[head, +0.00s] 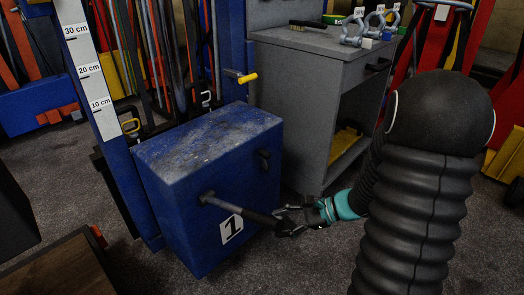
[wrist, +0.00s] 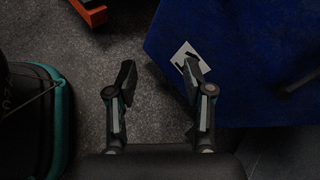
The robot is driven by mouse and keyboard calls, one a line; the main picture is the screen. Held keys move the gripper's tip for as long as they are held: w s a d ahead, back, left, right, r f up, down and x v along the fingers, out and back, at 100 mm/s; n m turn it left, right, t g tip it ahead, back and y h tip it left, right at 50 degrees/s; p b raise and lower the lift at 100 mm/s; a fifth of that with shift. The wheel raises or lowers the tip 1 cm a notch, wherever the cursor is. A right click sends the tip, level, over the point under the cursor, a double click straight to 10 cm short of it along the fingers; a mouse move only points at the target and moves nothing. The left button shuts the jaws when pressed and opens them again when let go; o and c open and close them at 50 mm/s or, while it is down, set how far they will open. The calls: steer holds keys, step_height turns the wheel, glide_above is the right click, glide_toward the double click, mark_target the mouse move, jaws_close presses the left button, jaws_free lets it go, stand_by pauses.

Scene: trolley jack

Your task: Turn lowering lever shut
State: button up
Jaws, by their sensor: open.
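A lever with a dark grip (head: 245,211) sticks out from the front of a blue box (head: 210,165) marked 1, slanting down to the right. In the wrist view, what looks like part of this lever (wrist: 301,82) shows at the right edge, outside my jaws. My gripper (head: 281,222) is close to the lever's free end in the head view; I cannot tell if they touch. In the wrist view my gripper (wrist: 158,78) is open, with nothing held between its fingers. The box's number label (wrist: 187,56) lies behind the right fingertip.
A grey cabinet (head: 300,115) with shackles on top (head: 354,32) stands behind. A wooden-topped piece (head: 62,268) is at lower left. Carpet floor is free before the box.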

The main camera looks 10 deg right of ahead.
steer(key=w+d+r+m+t, duration=0.1)
steer(key=w+d+m+t, duration=0.3)
steer(key=w+m+t, duration=0.4)
steer(key=m+t, duration=0.2)
steer(key=t, duration=0.1)
glide_toward(265, 154)
steer(key=shift+h, duration=0.4)
steer(key=p+x, duration=0.1)
steer(key=x, duration=0.9)
steer(key=shift+w+f, duration=0.2)
steer(key=shift+w, duration=0.25)
jaws_close()
